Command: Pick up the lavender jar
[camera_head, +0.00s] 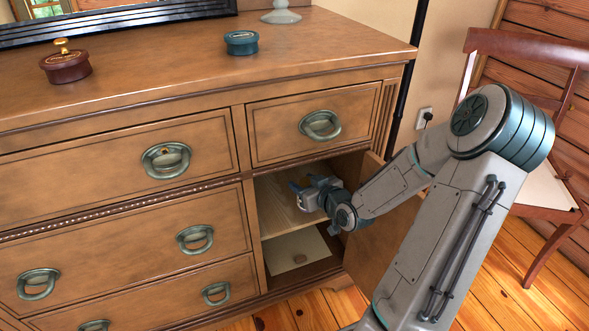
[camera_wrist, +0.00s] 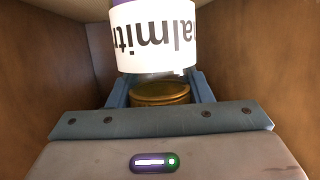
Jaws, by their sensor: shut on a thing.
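The lavender jar (camera_wrist: 152,38) shows in the wrist view with a white label whose dark lettering is upside down. A strip of purple shows at the top edge of the picture, and a gold lid-like disc (camera_wrist: 160,93) sits at the near end between the fingers. My gripper (camera_wrist: 160,82) has one blue finger on each side and is shut on the jar. In the head view my gripper (camera_head: 306,186) is inside the open cabinet compartment, with a small whitish part of the jar (camera_head: 311,201) below the fingers. Whether the jar touches the shelf cannot be told.
The wooden dresser's compartment has a shelf (camera_head: 279,215) and close side walls; its door (camera_head: 381,245) stands open at the right. A drawer (camera_head: 315,122) is above. A dark red round box (camera_head: 67,66) and a teal one (camera_head: 241,42) stand on top. A chair (camera_head: 540,185) is at right.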

